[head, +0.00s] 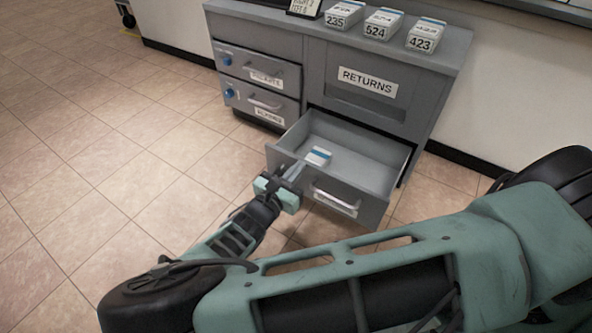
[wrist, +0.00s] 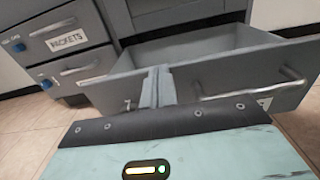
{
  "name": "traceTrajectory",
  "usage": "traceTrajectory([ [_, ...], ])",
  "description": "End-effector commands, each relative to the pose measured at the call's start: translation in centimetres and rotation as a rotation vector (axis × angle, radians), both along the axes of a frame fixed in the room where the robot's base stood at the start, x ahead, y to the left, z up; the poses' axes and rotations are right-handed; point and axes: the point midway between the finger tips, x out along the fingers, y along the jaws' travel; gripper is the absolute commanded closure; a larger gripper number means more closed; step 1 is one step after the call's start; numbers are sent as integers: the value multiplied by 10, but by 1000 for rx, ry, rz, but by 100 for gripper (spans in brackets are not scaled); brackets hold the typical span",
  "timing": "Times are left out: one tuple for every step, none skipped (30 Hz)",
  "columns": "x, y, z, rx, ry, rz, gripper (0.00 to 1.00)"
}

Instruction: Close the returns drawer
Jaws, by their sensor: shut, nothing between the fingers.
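The returns drawer (head: 371,160) is pulled out at the lower right of the grey cabinet, below a panel with a RETURNS label (head: 367,81). A small white and blue box (head: 318,156) lies inside it. The drawer's front has a bar handle (head: 334,197), which also shows in the wrist view (wrist: 250,88). My gripper (head: 294,171) is shut and empty, at the left part of the drawer front. In the wrist view its fingers (wrist: 158,86) stand upright before the left end of the front panel. I cannot tell whether they touch it.
The grey cabinet (head: 305,47) has two shut drawers with blue locks at left (head: 258,82). Numbered boxes (head: 383,22) and a small sign (head: 304,7) stand on its top. Tiled floor (head: 110,140) is clear to the left. A white wall (head: 510,90) is at right.

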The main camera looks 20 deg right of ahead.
Motion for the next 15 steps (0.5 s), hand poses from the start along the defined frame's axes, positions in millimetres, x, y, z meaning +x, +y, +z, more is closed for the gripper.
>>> traceTrajectory([
  [2, -3, 2, -1, 0, -1, 100],
  [3, -5, 2, -1, 0, -1, 100],
  [6, -9, 3, -2, 1, -2, 100],
  [8, -12, 3, -2, 1, -3, 100],
  [10, -16, 4, -2, 1, -4, 100],
  [14, -21, 5, -3, 0, -4, 100],
  [17, -26, 5, -3, 0, -3, 100],
  [21, -31, 6, -3, 0, -4, 100],
  [26, -38, 6, -4, 1, -4, 100],
  [30, -44, 7, -5, 0, -5, 100],
  [35, -50, 7, -4, 0, -5, 100],
  [41, -58, 7, -5, 1, -4, 100],
  [45, -65, 7, -4, 1, -5, 100],
  [49, -71, 6, -4, 1, -5, 100],
  [56, -79, 6, -4, 1, -4, 100],
])
